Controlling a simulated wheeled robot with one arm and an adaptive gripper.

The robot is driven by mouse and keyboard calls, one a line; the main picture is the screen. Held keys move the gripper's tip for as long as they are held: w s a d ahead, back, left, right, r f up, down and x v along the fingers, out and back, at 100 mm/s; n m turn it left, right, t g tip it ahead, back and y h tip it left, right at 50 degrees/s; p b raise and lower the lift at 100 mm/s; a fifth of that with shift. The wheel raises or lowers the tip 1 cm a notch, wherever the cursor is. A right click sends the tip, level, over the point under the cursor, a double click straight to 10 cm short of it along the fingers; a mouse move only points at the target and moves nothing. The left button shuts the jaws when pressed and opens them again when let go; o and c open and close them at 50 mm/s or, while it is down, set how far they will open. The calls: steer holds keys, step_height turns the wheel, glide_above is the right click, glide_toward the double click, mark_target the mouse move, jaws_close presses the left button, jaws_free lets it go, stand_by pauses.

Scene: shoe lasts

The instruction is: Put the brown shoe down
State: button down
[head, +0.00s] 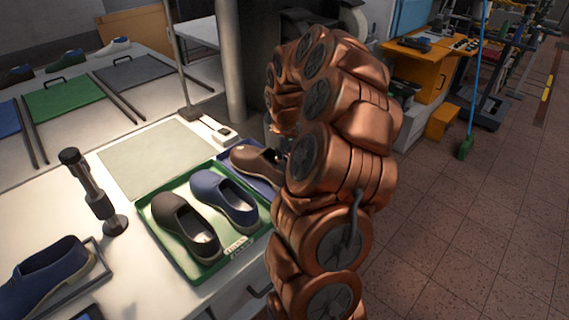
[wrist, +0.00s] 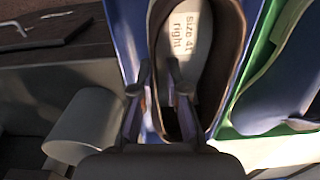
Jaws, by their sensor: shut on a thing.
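The brown shoe (head: 252,158) is at the blue tray (head: 262,187), toe pointing left in the head view. In the wrist view the brown shoe (wrist: 232,75) shows its pale insole, marked "size 41 right", with blue tray (wrist: 127,40) beneath. My gripper (wrist: 157,72) is shut on the shoe's side wall near the heel, one finger inside the opening and one outside. The shoe looks level. I cannot tell whether its sole touches the tray. In the head view my arm hides the gripper and the shoe's heel end.
A green tray (head: 161,240) beside the blue one holds a dark brown shoe (head: 184,226) and a blue shoe (head: 224,200). A pale mat (head: 150,155) lies behind. A black stand (head: 98,195) and another blue shoe (head: 42,272) are at left.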

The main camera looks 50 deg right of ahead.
steer(key=shift+f, duration=0.55)
steer(key=c, duration=1.2)
jaws_free()
steer(key=shift+r, duration=0.1)
